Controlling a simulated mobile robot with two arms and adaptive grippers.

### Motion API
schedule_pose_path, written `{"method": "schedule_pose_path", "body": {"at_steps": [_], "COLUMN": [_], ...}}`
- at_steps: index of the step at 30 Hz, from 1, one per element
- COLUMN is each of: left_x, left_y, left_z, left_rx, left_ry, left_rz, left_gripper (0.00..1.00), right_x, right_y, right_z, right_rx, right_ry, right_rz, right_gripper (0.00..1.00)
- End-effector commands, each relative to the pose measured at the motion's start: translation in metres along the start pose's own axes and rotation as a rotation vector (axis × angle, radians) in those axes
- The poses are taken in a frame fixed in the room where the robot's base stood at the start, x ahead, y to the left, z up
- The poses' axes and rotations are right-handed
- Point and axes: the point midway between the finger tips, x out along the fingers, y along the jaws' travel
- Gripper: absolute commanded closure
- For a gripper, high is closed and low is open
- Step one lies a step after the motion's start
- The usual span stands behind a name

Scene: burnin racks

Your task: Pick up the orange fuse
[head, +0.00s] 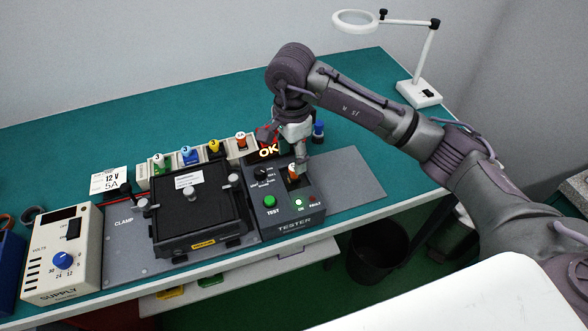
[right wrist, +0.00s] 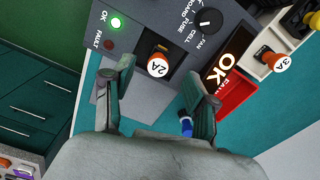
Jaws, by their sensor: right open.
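An orange fuse (head: 293,172) with a white label stands in the dark socket of the tester (head: 270,212). In the right wrist view this fuse (right wrist: 158,64) shows its top label, which looks like 2A. My right gripper (head: 301,158) is just above it, open and empty; in the right wrist view its two fingers (right wrist: 160,84) are spread to either side of the fuse, apart from it. A second orange-topped fuse (head: 240,138) stands in the holder row behind; its label (right wrist: 281,62) looks like 3A. My left gripper is not in view.
The tester's OK sign (head: 268,152) and green OK lamp (right wrist: 116,23) are lit. A red bin (right wrist: 236,96) and a blue fuse (head: 318,129) are close by. The black clamp fixture (head: 200,215) is left of the tester. The grey mat to the right is clear.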

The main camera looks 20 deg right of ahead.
Motion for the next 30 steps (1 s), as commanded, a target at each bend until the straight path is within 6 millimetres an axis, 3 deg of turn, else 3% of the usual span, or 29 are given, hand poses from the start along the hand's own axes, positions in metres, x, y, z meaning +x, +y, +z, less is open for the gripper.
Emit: {"method": "schedule_pose_path", "body": {"at_steps": [3,6,12,20,30], "left_x": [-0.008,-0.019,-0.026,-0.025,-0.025], "left_y": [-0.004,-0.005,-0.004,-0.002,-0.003], "left_z": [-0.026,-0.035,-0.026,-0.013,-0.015], "left_rx": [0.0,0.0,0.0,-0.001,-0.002], "left_ry": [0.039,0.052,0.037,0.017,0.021], "left_rz": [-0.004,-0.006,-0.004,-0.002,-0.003], "left_gripper": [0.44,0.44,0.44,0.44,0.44], "right_x": [0.008,0.022,0.049,0.053,0.053], "right_y": [0.001,0.001,0.0,0.0,0.0], "right_z": [0.0,-0.002,-0.002,-0.003,-0.003], "right_rx": [0.001,0.001,0.0,-0.001,0.0], "right_ry": [-0.003,-0.003,-0.003,-0.002,-0.002], "right_rz": [0.004,0.005,0.002,-0.001,-0.001], "right_gripper": [0.43,0.43,0.43,0.43,0.96]}}
